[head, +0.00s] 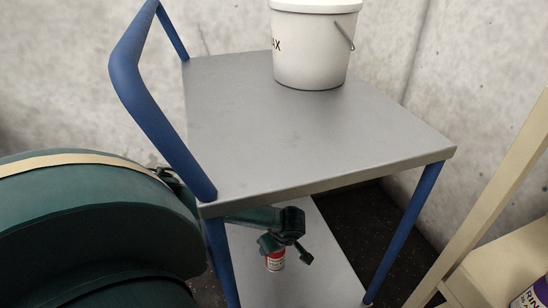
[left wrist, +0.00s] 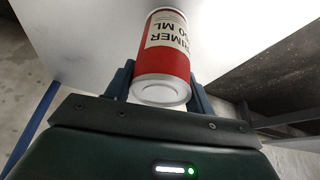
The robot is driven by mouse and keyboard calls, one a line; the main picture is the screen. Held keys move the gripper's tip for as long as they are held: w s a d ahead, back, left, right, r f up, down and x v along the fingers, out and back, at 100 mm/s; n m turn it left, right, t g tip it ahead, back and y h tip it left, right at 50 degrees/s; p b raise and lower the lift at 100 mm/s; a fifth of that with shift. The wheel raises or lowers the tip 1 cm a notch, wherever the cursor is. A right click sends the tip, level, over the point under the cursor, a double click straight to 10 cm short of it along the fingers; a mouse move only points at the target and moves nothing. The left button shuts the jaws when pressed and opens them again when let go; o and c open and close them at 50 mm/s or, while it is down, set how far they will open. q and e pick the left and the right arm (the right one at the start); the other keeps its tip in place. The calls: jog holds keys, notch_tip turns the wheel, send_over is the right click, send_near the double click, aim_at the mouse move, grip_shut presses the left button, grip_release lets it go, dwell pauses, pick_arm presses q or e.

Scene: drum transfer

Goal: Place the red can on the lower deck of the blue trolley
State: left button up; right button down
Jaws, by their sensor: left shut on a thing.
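The red can (head: 275,262) has a white label and is partly hidden behind my left gripper (head: 275,245). In the left wrist view the can (left wrist: 165,70) sits between the two fingers, and the gripper is shut on it. The blue trolley has a grey top deck (head: 240,130) and a pale lower deck (head: 318,270). My left gripper reaches under the top deck from the left, with the can over the lower deck. The can looks about upright in the head view. I cannot tell whether its base touches the deck. My right gripper is out of view.
A white bucket (head: 312,50) stands on the top deck. The blue handle (head: 150,110) and legs (head: 405,230) bound the opening. A cream shelf (head: 505,260) with a purple-and-white can (head: 533,296) is at right. The lower deck right of the can looks clear.

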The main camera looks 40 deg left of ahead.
pick_arm(q)
jog(key=o, duration=1.2)
jog(key=shift+f, duration=0.1)
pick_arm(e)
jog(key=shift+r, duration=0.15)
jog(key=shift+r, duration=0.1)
pick_arm(q)
jog(key=shift+d+r+p, duration=0.1)
jog(key=shift+r+p, duration=0.25)
jog(key=shift+r, duration=0.1)
jog(key=p+v, duration=0.1)
jog(key=v, duration=0.2)
jog(key=shift+r+p, duration=0.15)
jog(key=shift+p, duration=0.25)
jog(key=p+v, duration=0.3)
jog(key=v, duration=0.5)
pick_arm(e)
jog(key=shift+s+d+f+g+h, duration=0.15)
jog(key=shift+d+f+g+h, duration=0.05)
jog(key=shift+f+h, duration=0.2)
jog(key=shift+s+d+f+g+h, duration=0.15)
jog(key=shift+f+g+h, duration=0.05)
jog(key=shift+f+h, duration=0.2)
pick_arm(q)
jog(key=shift+d, duration=0.1)
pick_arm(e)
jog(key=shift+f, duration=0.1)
pick_arm(q)
jog(key=shift+s+d, duration=0.1)
